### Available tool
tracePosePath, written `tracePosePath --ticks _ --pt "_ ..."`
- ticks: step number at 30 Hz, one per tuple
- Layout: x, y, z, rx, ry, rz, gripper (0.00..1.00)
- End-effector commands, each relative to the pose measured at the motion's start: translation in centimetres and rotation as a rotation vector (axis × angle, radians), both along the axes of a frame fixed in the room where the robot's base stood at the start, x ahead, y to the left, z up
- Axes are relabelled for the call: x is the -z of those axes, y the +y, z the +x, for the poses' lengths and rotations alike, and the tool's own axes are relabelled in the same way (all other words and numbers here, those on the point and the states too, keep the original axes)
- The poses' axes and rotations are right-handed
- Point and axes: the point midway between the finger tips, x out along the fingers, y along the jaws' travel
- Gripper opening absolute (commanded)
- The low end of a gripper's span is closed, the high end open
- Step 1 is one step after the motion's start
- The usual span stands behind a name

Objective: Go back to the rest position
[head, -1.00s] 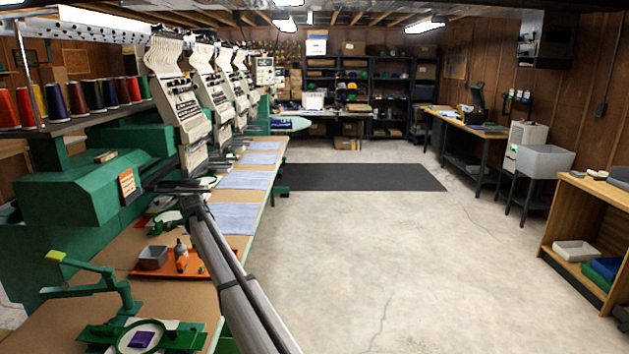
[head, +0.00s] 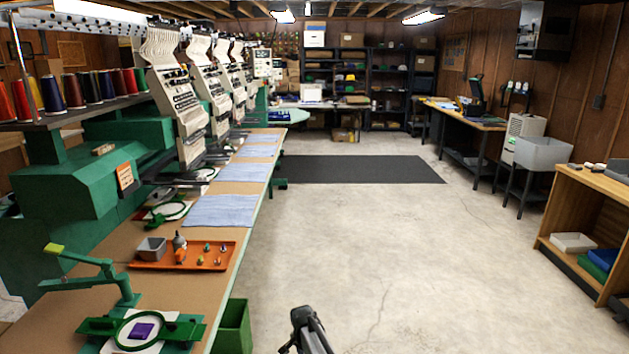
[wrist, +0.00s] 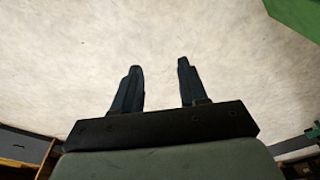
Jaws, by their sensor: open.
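My gripper shows in the wrist view (wrist: 157,88) with its two dark fingers apart and nothing between them. Behind the fingers in that view is only pale concrete floor. In the head view part of my arm shows at the bottom centre, over the floor and to the right of the table; I cannot make out the fingertips there.
The long work table (head: 95,255) runs along the left with embroidery machines (head: 175,90), an orange tray (head: 150,264) and a green hoop (head: 140,331). A green bin (head: 233,328) stands beside its edge. A wooden shelf (head: 590,180) stands right. The middle floor is clear.

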Motion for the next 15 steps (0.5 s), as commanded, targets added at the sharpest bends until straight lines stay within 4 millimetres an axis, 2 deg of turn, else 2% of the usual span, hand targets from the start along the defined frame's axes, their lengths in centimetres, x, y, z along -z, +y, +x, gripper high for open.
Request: tracePosePath --ticks 1,6,11,15 --pt "1.6 -1.7 -2.6 -0.02 0.033 -0.008 0.43" --pt "6.2 -6.1 -9.5 -0.109 0.138 -0.024 0.43" --pt "9.6 -9.7 -16.3 -0.193 0.236 -0.025 0.43" --pt "11.9 -12.5 -22.5 -0.264 0.322 -0.012 0.43"
